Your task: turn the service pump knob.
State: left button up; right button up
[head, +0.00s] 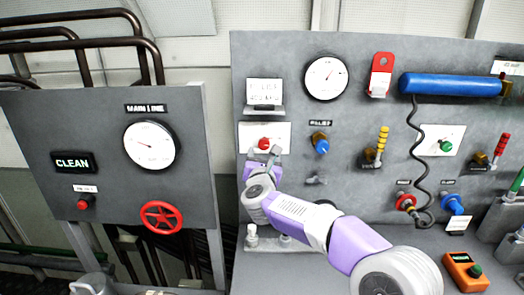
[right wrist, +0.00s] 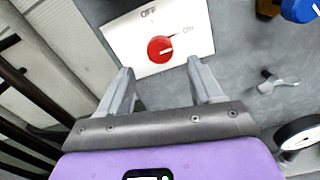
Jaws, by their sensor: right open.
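The service pump knob is a round red knob (head: 264,143) on a white plate (head: 282,133) at the left of the large grey panel. In the right wrist view the red knob (right wrist: 160,50) shows on its plate (right wrist: 133,43) with the labels OFF and ON. A thin mark at the knob's edge points towards ON. My right gripper (head: 263,155) is just below the knob in the head view. In the right wrist view its open, empty fingers (right wrist: 160,75) point at the plate, with the knob beyond and between their tips. My left gripper is not in view.
A blue knob (head: 321,146) and a small grey lever (head: 316,180) sit right of the plate. A round gauge (head: 326,77) is above. A separate panel at left carries a red handwheel (head: 161,217). Grey fittings (head: 251,236) stand on the ledge below my right gripper.

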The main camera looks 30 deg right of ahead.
aim_at(264, 146)
jog(key=p+x, duration=0.1)
jog(key=x, duration=0.5)
jog(key=shift+w+d, duration=0.2)
jog(key=shift+c, duration=0.3)
jog(key=c, duration=1)
